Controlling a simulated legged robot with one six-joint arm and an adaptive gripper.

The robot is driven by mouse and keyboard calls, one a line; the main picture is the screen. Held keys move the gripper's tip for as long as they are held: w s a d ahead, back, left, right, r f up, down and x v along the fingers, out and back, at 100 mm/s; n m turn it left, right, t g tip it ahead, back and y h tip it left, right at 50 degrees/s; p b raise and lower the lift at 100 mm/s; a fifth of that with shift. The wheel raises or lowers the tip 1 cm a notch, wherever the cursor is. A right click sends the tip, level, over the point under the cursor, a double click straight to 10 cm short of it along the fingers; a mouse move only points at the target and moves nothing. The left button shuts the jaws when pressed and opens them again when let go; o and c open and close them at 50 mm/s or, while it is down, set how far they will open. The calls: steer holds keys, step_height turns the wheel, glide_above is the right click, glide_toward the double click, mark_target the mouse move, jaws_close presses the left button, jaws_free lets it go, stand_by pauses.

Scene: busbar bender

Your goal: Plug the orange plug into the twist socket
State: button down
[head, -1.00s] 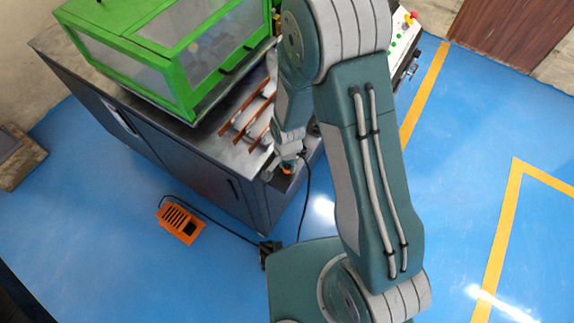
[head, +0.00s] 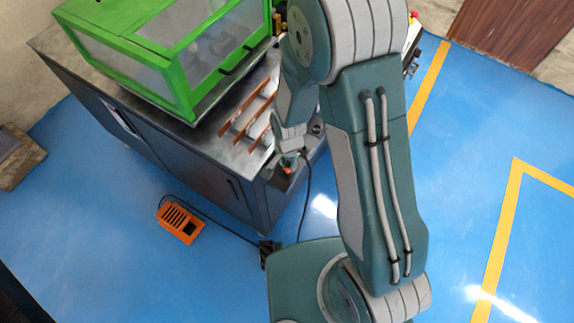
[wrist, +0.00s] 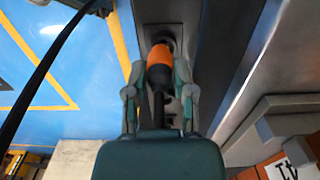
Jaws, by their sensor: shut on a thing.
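The orange plug (wrist: 160,56) with its black rear part is between the two fingers of my gripper (wrist: 159,78) in the wrist view. The gripper is shut on it. Just beyond the plug's front is the dark round twist socket (wrist: 163,38) on a grey metal panel. The plug covers part of the socket, and I cannot tell whether its tip is inside. In the head view my gripper (head: 286,160) is at the machine's near right corner, with a little of the orange plug (head: 286,170) showing. The socket cannot be made out clearly there.
The bender's dark cabinet (head: 205,178) carries a green guard (head: 182,70) and copper bars (head: 245,110). A black cable (head: 304,205) hangs to the floor. An orange foot pedal (head: 180,222) sits on the blue floor, which is otherwise largely clear.

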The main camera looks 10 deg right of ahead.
steer(key=shift+w+a, duration=0.1)
steer(key=shift+r, duration=2.55)
